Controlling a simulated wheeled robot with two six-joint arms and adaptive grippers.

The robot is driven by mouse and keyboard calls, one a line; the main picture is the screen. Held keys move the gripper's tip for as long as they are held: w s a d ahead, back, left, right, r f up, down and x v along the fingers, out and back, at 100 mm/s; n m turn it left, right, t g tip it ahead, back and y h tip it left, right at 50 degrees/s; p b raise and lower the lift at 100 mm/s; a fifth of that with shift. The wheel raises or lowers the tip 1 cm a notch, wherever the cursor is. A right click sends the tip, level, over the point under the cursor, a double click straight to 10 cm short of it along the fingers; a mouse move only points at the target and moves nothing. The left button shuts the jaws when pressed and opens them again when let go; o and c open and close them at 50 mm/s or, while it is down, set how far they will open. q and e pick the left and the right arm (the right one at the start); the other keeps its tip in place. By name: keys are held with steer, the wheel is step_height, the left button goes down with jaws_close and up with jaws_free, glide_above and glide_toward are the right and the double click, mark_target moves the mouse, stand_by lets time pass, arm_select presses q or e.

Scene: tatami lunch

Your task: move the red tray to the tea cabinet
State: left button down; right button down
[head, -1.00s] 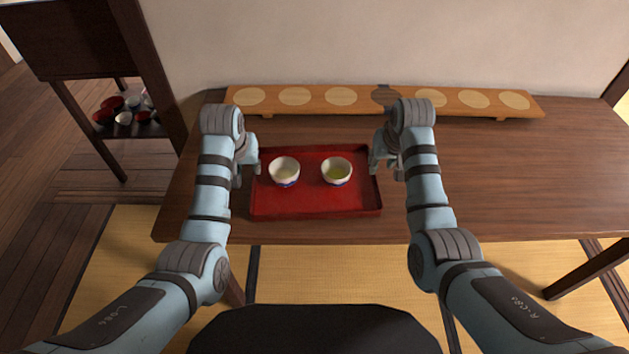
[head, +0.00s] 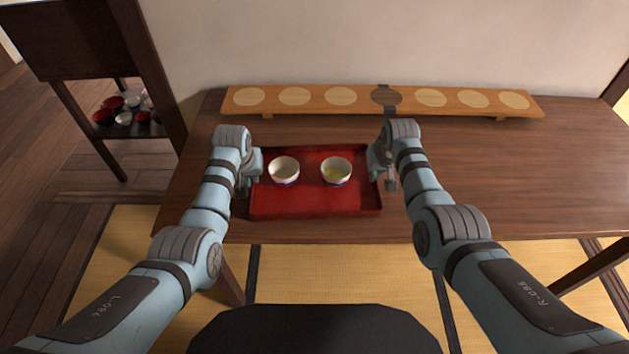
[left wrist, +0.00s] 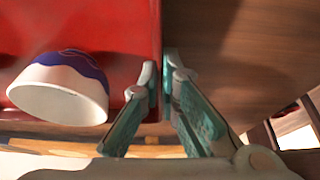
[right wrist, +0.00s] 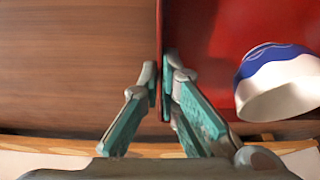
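The red tray (head: 315,205) lies on the wooden table, with two white and blue bowls on it. My left gripper (left wrist: 160,75) is shut on the tray's left rim, one finger on each side. My right gripper (right wrist: 160,75) is shut on the right rim in the same way. In the head view the fingertips are partly hidden. A dark wooden cabinet (head: 70,40), apparently the tea cabinet, stands at the left, with several red and white bowls on its lower shelf.
A long wooden board (head: 310,97) with pale round spots lies along the table's back, near the wall. The table (head: 520,180) is bare to the right. Open floor (head: 45,180) lies between the table and the cabinet.

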arm_select(q)
steer(key=shift+r, duration=0.1)
arm_select(e)
steer(key=shift+r, duration=0.1)
